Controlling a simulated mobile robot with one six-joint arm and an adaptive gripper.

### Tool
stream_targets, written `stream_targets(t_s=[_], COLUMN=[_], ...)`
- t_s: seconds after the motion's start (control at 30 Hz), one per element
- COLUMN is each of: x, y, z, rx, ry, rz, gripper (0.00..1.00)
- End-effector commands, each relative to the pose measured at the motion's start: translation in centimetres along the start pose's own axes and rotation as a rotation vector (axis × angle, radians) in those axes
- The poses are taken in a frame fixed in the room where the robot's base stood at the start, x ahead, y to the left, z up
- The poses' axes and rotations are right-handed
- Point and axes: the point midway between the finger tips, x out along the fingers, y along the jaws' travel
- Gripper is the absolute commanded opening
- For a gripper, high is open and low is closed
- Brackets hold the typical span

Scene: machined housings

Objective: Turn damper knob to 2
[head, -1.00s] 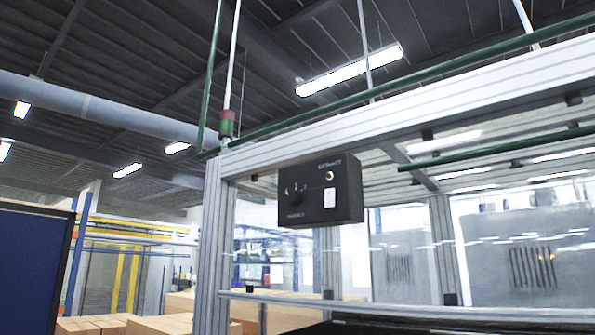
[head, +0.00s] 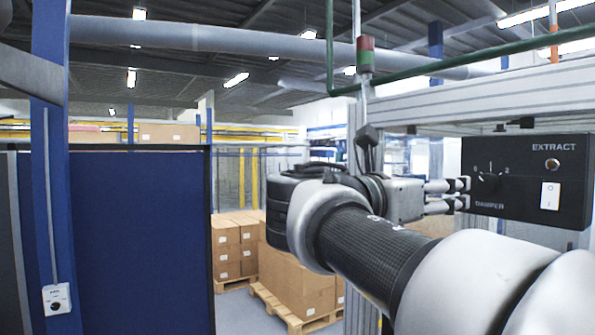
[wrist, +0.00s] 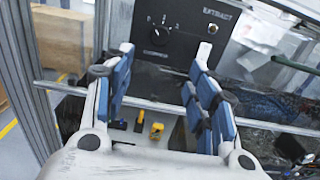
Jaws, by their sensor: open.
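The damper knob (head: 488,181) is a small dark knob on the left of a black control box (head: 530,205), with marks 0, 1 and 2 above it. Nothing is held.
A white rocker switch (head: 550,196) and a round EXTRACT fitting (head: 552,164) sit right of the knob. Aluminium framing (head: 470,105) surrounds the box. Cartons on pallets (head: 300,280) and a blue partition (head: 140,240) stand left. Another small knob box (head: 57,299) is on a blue post.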

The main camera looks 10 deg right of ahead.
Motion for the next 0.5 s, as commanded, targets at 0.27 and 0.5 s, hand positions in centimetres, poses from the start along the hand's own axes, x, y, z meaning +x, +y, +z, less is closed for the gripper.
stream_targets(t_s=[0.27,0.5], x=[5.0,10.3], y=[-0.2,-0.1], z=[0.0,0.0], rx=[0.0,0.0], ry=[0.001,0.002], rz=[-0.007,-0.004], gripper=[0.52,0.52])
